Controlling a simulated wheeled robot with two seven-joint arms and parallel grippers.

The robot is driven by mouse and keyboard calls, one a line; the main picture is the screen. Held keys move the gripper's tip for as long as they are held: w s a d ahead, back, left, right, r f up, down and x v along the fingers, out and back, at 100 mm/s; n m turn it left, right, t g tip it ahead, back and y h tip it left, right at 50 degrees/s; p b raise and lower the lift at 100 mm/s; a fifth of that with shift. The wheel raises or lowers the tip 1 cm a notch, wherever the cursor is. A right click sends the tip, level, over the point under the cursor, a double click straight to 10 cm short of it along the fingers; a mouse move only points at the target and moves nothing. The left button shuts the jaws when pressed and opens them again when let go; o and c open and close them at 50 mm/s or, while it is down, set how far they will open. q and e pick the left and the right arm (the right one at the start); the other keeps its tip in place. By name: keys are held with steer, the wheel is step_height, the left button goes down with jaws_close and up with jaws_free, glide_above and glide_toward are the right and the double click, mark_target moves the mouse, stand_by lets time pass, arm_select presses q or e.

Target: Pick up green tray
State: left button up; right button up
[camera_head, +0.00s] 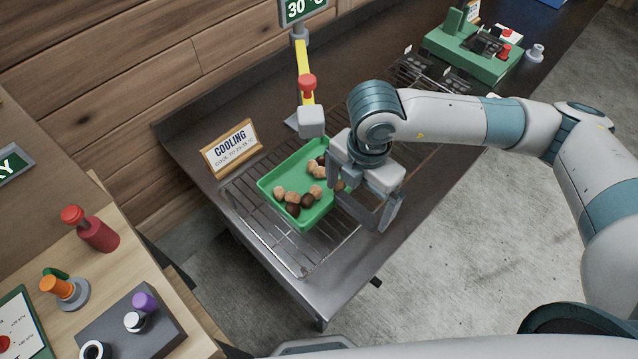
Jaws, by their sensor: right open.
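The green tray (267,184) sits on a wire cooling rack on the dark metal counter, near the middle of the camera_head view. Several round brown and tan chestnuts (293,197) lie in it. My right gripper (358,218) is open at the tray's right side, pointing down. One finger is close to the tray's right rim and the other is farther out over the rack. I cannot tell whether a finger touches the tray. The gripper hides the tray's right part. My left gripper is not in view.
A "COOLING" sign (231,148) stands left of the tray. A yellow post with a red knob (306,84) and a display rises behind it. The wire rack (258,226) has bare room at its front left. A green device (470,52) stands far right; a red bottle (91,229) stands left.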

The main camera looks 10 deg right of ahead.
mark_target(357, 206)
steer(key=shift+w+d+f+p, duration=0.1)
steer(key=shift+d+f+p, duration=0.05)
steer(key=shift+f+p, duration=0.45)
step_height(357, 206, down, 3)
steer(key=shift+w+d+r+p, duration=0.1)
steer(key=shift+w+p, duration=0.05)
steer(key=shift+p, duration=0.6)
steer(key=shift+f, duration=0.45)
steer(key=c, duration=1.2)
steer(key=shift+w+r, duration=0.1)
steer(key=shift+r, duration=0.05)
